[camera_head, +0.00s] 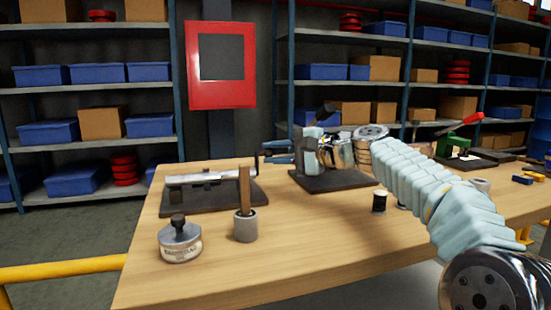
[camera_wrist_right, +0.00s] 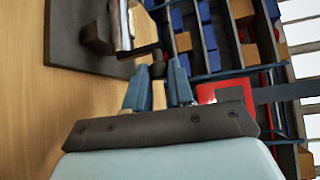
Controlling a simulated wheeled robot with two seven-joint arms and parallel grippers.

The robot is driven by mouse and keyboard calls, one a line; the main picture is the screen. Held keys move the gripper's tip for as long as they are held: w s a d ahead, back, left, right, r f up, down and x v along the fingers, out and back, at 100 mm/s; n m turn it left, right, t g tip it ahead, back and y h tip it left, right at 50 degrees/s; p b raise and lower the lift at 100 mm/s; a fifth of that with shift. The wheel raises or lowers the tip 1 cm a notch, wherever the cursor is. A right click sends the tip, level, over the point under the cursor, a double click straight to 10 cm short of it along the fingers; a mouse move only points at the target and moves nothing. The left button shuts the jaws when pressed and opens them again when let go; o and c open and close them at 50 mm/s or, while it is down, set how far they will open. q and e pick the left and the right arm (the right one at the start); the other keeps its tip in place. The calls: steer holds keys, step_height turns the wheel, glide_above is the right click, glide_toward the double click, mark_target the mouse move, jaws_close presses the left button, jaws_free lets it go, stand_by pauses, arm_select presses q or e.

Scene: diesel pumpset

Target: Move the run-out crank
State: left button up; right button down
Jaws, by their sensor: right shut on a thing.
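The run-out crank (camera_head: 257,164) is a small dark arm at the right end of a silver bar fixture (camera_head: 198,179). The fixture stands on a dark plate (camera_head: 228,201) at the bench's left. In the right wrist view the crank's dark knob (camera_wrist_right: 158,70) sits between the fingertips. My right gripper (camera_head: 270,152) has blue fingers and is shut on the crank; it also shows in the right wrist view (camera_wrist_right: 158,82). How deep the grip is, I cannot tell. My left gripper is in neither view.
On the wooden bench (camera_head: 300,241), a grey cup (camera_head: 245,227) holding a wooden handle and a round silver pot (camera_head: 180,243) stand in front. A black-and-white spool (camera_head: 379,202) is near my right arm. A green tool (camera_head: 452,145) stands at right. Shelves line the back.

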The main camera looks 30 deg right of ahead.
steer(key=c, duration=1)
jaws_free()
steer(key=v, duration=1.3)
steer(key=shift+s+d+b, duration=0.25)
steer(key=shift+s+b, duration=0.05)
steer(key=shift+b, duration=0.05)
